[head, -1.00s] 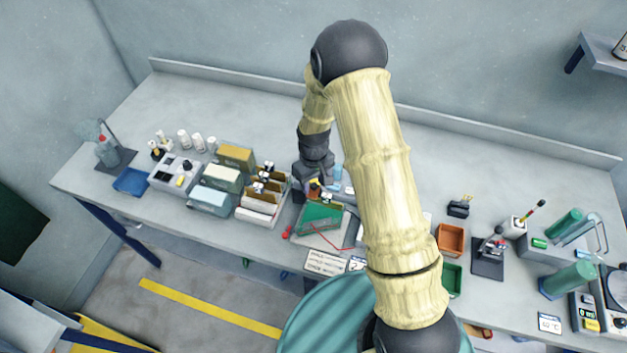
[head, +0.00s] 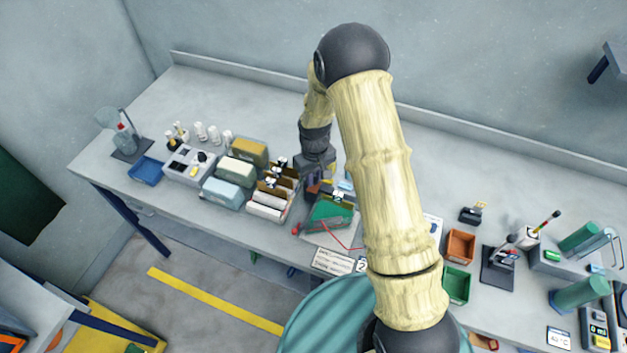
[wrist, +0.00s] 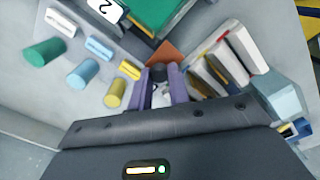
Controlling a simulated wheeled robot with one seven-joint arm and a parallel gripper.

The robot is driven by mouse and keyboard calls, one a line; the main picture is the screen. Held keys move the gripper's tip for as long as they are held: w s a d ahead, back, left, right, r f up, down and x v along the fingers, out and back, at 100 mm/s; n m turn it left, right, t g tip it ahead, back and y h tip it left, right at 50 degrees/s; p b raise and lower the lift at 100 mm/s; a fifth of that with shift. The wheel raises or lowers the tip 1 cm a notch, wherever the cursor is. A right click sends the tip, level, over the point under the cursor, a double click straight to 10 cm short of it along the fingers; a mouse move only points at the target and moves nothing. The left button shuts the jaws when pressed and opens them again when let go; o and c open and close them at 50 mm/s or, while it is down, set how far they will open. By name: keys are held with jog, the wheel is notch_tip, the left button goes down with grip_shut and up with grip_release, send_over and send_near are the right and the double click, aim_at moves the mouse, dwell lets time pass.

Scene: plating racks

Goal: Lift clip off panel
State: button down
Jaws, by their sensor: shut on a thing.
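My gripper (wrist: 160,88) is in the middle of the wrist view, its two purple fingers shut on a small dark and pale piece, which looks like the clip (wrist: 158,73). An orange-brown panel (wrist: 167,54) lies just beyond the fingertips; I cannot tell whether the clip still touches it. In the head view my gripper (head: 317,185) is small and partly hidden by my wrist, between the rack and the green panel. The green panel (head: 328,212) leans on a grey stand and shows at the top of the wrist view.
A rack (head: 268,208) of upright panels with black clips stands left of my gripper, with coloured boxes (head: 228,190) beyond it. Coloured cylinders (wrist: 83,73) lie on the other side in the wrist view. Orange (head: 460,246) and green bins stand to the right.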

jog(key=shift+w+a, duration=0.1)
jog(key=shift+a, duration=0.1)
jog(key=c, duration=1.3)
grip_release()
jog(key=shift+a, duration=0.1)
jog(key=shift+r, duration=0.1)
notch_tip(320, 180, up, 17)
jog(key=b, duration=0.4)
jog(key=shift+r, duration=0.15)
jog(key=s+d+f+m+t, duration=0.1)
jog(key=s+d+m, duration=0.1)
jog(key=s+d, duration=0.3)
jog(key=s+d+m+t, duration=0.1)
jog(key=s+d+m, duration=0.2)
jog(key=s, duration=1)
jog(key=shift+s+d+f+m+t, duration=0.3)
jog(key=shift+s+d+f, duration=0.1)
jog(key=shift+d, duration=0.65)
